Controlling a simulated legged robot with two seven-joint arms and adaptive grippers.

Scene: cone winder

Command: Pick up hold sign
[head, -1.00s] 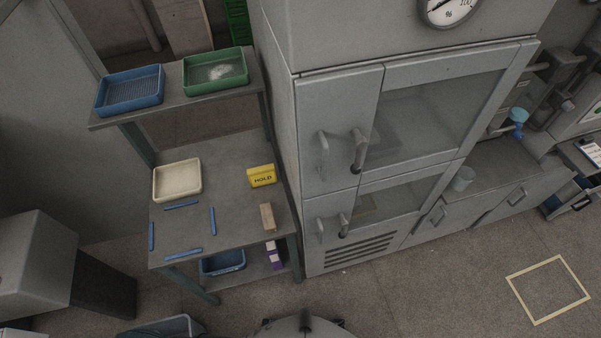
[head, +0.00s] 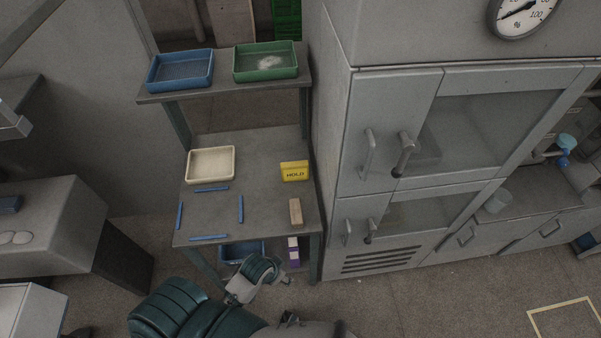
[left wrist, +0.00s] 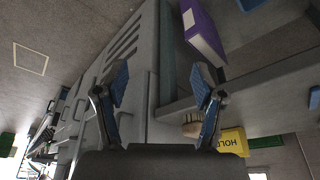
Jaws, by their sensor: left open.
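In the head view my left arm reaches in at the bottom, below the front of the rack. My right gripper is not in view.
Blue (head: 180,70) and green (head: 266,63) trays sit above. A grey cabinet (head: 345,150) closely borders the right.

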